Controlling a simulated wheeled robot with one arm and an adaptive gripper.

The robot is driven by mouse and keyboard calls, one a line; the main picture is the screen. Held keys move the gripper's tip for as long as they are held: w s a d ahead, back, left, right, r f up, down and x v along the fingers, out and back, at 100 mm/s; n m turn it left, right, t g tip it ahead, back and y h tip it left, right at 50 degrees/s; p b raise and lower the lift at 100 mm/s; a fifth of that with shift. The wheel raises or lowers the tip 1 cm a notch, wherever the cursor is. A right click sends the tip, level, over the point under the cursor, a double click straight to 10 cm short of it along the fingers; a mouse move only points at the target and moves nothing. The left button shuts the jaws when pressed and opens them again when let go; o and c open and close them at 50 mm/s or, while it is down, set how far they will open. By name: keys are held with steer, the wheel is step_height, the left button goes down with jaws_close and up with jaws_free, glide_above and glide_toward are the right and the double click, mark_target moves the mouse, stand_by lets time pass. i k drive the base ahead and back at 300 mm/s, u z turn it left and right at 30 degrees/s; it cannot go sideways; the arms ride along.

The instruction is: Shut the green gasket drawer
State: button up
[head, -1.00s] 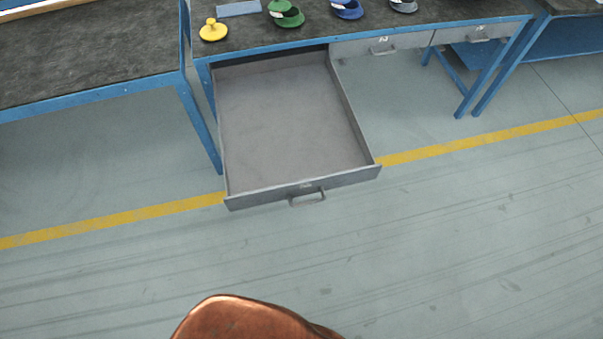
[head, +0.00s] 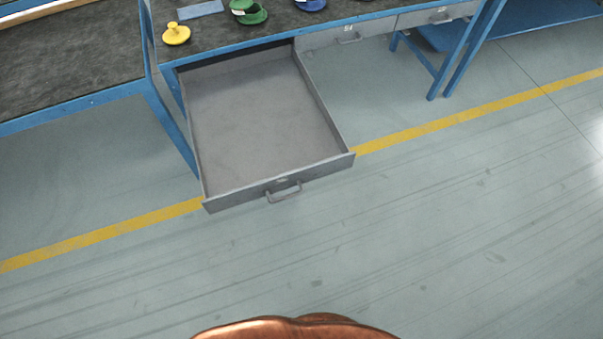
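A grey drawer (head: 265,120) stands pulled far out from under the bench, at the left of its drawer row in the head view. It is empty. Its front panel (head: 235,199) faces me and carries a bar handle (head: 284,192) and a small label too small to read. No green shows on the drawer itself. A green round part (head: 249,15) lies on the bench top above and behind it. My gripper is not in view; only a copper-coloured part, apparently of my own arm, shows at the bottom edge, apart from the drawer.
Two shut grey drawers (head: 350,37) (head: 438,15) sit to the right under the same bench (head: 280,25). A yellow knobbed part (head: 176,34) and a blue part (head: 310,4) lie on top. Blue legs stand left and right of the drawers. The floor in front is clear.

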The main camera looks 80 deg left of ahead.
mark_target(259, 126)
steer(key=i, duration=0.25)
steer(key=z, duration=5.65)
steer(key=i, duration=0.6)
steer(key=z, duration=2.75)
